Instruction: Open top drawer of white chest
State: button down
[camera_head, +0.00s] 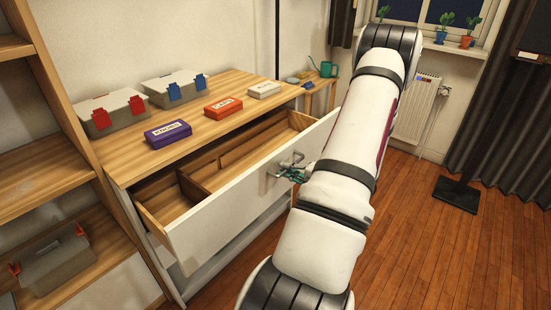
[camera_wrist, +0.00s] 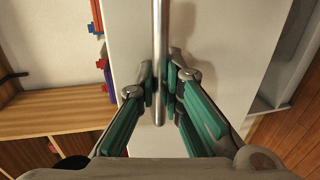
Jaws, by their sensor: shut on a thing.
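The white chest has a wooden top (camera_head: 240,82). Its top drawer (camera_head: 225,215) stands pulled well out, with its wooden inside and dividers showing, and it looks empty. The drawer's metal bar handle (camera_head: 284,168) is on the white front; the bar also shows in the wrist view (camera_wrist: 160,40). My gripper (camera_head: 293,173) is at the handle, partly hidden by my arm. In the wrist view my green-padded gripper fingers (camera_wrist: 163,90) are closed on the bar from both sides.
On the chest top are a purple box (camera_head: 168,134), an orange box (camera_head: 223,108), a white box (camera_head: 263,90) and two grey cases with red (camera_head: 112,112) and blue (camera_head: 172,88) latches. A wooden shelf (camera_head: 45,175) stands left. Wooden floor (camera_head: 420,250) is free at right.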

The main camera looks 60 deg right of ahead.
jog(key=f+p+v, duration=0.1)
jog(key=p+v, duration=0.1)
jog(key=v, duration=0.5)
jog(key=shift+s+f, duration=0.25)
jog(key=shift+s, duration=0.05)
jog(key=shift+a, duration=0.1)
jog(key=c, duration=1.7)
grip_release()
jog(key=v, duration=1.2)
